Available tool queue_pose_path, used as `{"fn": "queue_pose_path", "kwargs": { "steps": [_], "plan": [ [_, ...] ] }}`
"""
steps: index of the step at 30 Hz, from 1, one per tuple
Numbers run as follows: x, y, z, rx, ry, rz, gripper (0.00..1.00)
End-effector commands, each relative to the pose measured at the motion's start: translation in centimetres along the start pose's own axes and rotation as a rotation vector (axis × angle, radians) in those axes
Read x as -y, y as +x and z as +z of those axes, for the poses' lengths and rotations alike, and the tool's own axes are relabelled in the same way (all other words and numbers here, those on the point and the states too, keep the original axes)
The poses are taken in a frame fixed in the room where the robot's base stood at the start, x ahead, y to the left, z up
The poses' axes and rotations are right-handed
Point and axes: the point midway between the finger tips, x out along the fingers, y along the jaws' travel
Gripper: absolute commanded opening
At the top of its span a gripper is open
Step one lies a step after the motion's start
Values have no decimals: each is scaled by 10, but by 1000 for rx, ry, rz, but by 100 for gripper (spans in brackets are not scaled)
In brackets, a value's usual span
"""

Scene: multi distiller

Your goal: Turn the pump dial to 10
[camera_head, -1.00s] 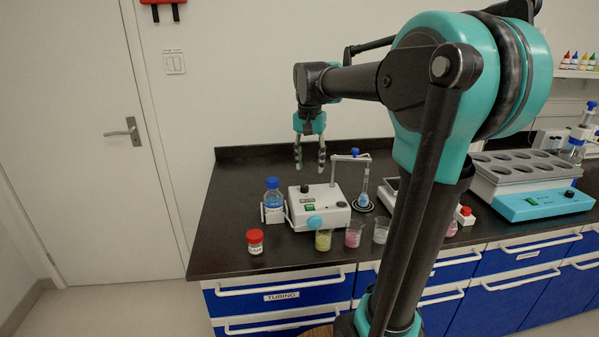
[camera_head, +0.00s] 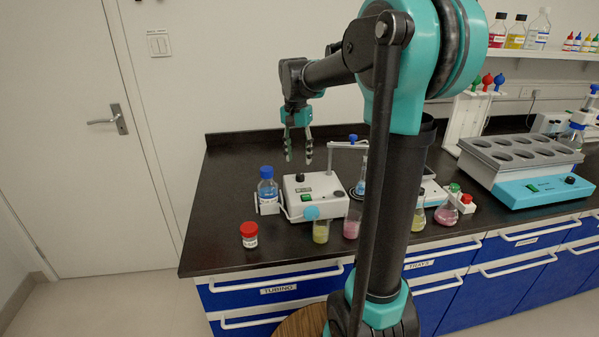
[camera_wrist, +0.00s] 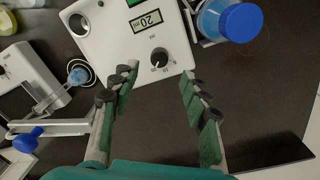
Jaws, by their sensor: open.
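The pump is a white box (camera_head: 325,200) on the dark bench. In the wrist view, its display (camera_wrist: 146,21) reads 20 ml. The black pump dial (camera_wrist: 159,57), with a white pointer mark and a printed scale, sits beside the display; in the head view it is the small knob (camera_head: 299,178) at the back left of the pump top. My gripper (camera_head: 299,158) points down above the back of the pump, fingers apart and empty. In the wrist view, the dial lies between the lines of the two fingers (camera_wrist: 160,75), just ahead of the tips, apart from them.
A blue-capped bottle (camera_head: 267,188) stands in a holder against the pump's left side. A flask (camera_head: 361,187) under a tubing arm (camera_head: 346,144) stands to the right. Beakers with yellow (camera_head: 321,232) and pink liquid (camera_head: 351,226) and a red-capped jar (camera_head: 249,236) stand in front.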

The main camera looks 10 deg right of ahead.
Motion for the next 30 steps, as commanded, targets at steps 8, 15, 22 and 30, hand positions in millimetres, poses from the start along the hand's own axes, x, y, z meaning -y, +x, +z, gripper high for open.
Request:
{"fn": "queue_pose_path", "kwargs": {
  "steps": [8,15,22,30],
  "plan": [
    [0,46,0,0,0,0,46],
    [0,62,0,0,0,0,46],
    [0,63,0,0,0,0,46],
    [0,63,0,0,0,0,17]
  ]
}}
